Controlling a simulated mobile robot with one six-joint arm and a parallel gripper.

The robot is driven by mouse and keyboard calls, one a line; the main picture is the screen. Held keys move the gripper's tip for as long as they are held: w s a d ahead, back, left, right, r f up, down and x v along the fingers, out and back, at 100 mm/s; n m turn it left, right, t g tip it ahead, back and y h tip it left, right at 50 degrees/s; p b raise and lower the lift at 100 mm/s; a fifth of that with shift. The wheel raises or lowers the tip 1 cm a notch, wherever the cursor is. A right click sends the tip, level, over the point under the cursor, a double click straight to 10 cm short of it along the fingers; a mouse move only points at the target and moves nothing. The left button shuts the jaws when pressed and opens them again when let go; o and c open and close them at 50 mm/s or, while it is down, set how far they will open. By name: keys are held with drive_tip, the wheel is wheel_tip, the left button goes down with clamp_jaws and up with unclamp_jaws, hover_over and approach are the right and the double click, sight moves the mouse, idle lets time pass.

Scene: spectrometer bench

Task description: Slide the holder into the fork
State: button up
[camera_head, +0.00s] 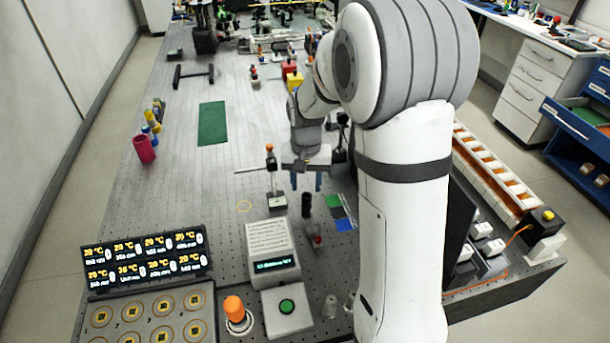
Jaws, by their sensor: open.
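My gripper (306,181) hangs over the middle of the bench, pointing down, with its two blue fingers apart and nothing seen between them. Left of it stands a post with an orange top (270,165) on a dark and white base. A short black cylinder (307,205) stands on the bench just below the gripper in the picture. Green and blue flat pieces (341,214) lie to its right. I cannot tell which of these is the holder or the fork at this size; my arm hides part of the bench.
Left are a display panel (145,263), a pink cup (144,149) and a green mat (212,124). Bare bench lies between mat and panel. An orange-white rack (495,172) is right.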

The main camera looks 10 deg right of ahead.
sight(306, 203)
drive_tip(key=shift+f+p, duration=0.6)
drive_tip(key=shift+f, duration=3.4)
drive_tip(key=shift+c, duration=0.3)
clamp_jaws()
